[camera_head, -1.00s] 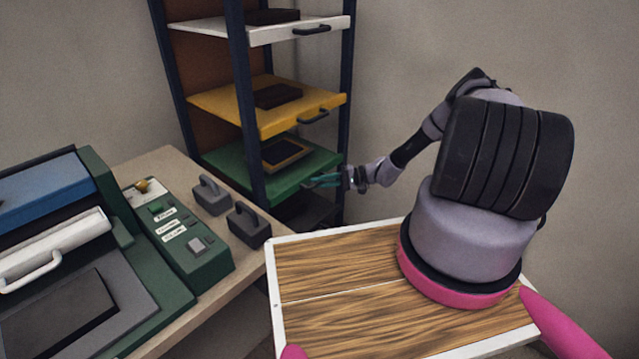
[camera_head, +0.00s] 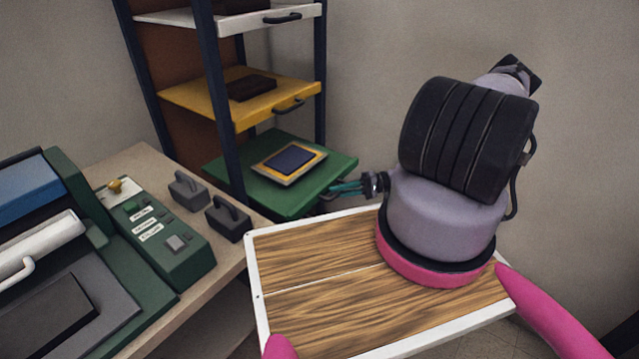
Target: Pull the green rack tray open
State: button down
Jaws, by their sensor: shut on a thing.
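The green rack tray (camera_head: 307,160) is the lowest of the coloured trays seen in the rack, and it sticks out well past the rack's front posts. A yellow-framed piece with a dark blue panel (camera_head: 289,160) lies on it. My gripper (camera_head: 335,190) is at the tray's front edge, at the right, with its teal fingers shut on the tray's handle. The handle itself is mostly hidden by the fingers. Part of my arm hides what lies behind the gripper.
The yellow tray (camera_head: 205,97) and white tray (camera_head: 240,22) sit above, in the dark rack (camera_head: 217,95). A table at left holds a green machine (camera_head: 165,245) and two dark handled blocks (camera_head: 228,219). Bare wall and floor lie to the right.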

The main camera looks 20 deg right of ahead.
jog(key=s+d, duration=0.7)
jog(key=s, duration=0.2)
jog(key=shift+s, duration=0.3)
jog(key=c, duration=0.8)
grip_release()
jog(key=shift+c, duration=0.2)
jog(key=s+d+r, duration=0.1)
jog(key=d, duration=0.9)
jog(key=shift+s+d+r, duration=0.2)
jog(key=shift+s+d, duration=0.1)
jog(key=shift+d, duration=0.05)
